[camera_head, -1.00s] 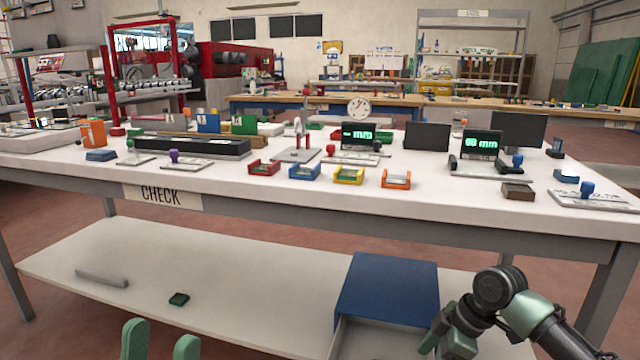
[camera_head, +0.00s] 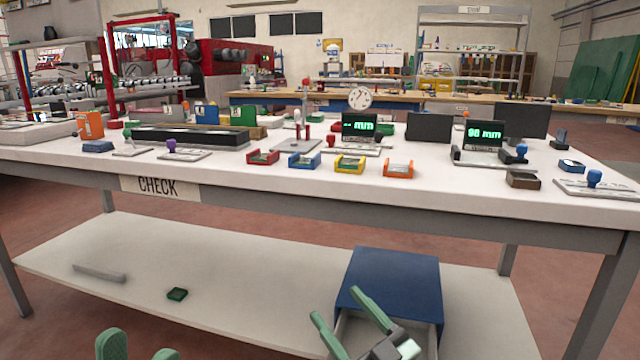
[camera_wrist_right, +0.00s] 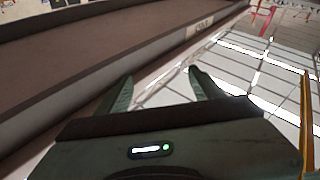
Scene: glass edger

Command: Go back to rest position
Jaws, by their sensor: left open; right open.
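My left gripper (camera_head: 138,352) shows at the bottom edge of the head view. Its two green fingertips are apart, with nothing seen between them. My right gripper (camera_head: 345,318) is in front of the open drawer under the table, with its two green fingers spread and empty. In the right wrist view, the right gripper (camera_wrist_right: 160,88) also shows its fingers apart, with nothing between them.
The white check table (camera_head: 300,185) holds colored trays, stamps and displays. Its lower shelf (camera_head: 130,265) bears a grey bar (camera_head: 99,273) and a green block (camera_head: 177,294). A blue-topped drawer unit (camera_head: 388,283) stands on the shelf, its drawer pulled out.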

